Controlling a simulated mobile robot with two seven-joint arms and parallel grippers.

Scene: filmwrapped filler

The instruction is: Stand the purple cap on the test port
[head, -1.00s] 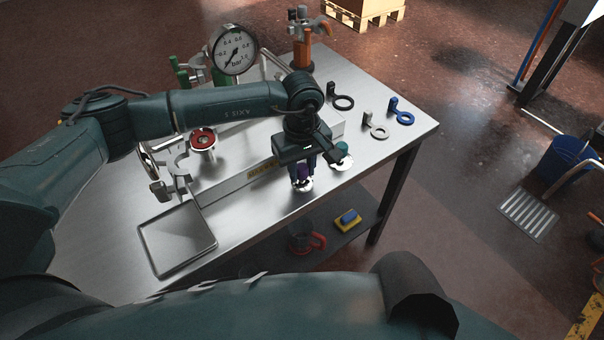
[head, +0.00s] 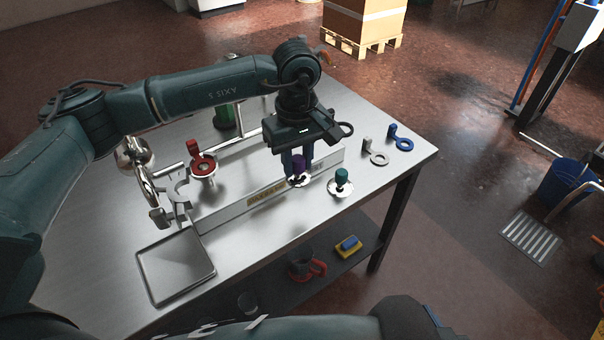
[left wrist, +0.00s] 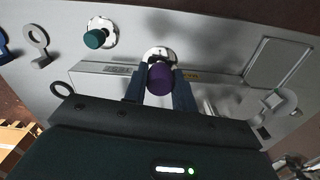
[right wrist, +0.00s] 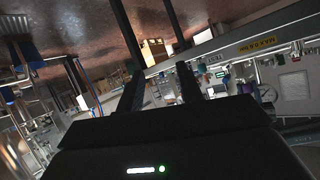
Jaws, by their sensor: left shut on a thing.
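The purple cap (head: 299,162) is a purple knob above a pale round flange. My left gripper (head: 299,172) is shut on it, pointing down, with a finger on either side of the knob. The left wrist view shows the purple knob (left wrist: 161,78) between the fingertips, upper end toward the camera. The cap looks held above the front part of the steel table (head: 250,232); the exact gap is hard to tell. I cannot pick out the test port with certainty; my left arm hides part of the pipework. My right gripper (right wrist: 160,88) has its fingers apart with nothing between them.
A teal cap (head: 342,175) stands close to the right of the purple one. A long box with a yellow label (head: 266,198) lies behind. A red fitting (head: 202,163), an empty tray (head: 176,267) and tags (head: 401,143) are also on the table. The front right is clear.

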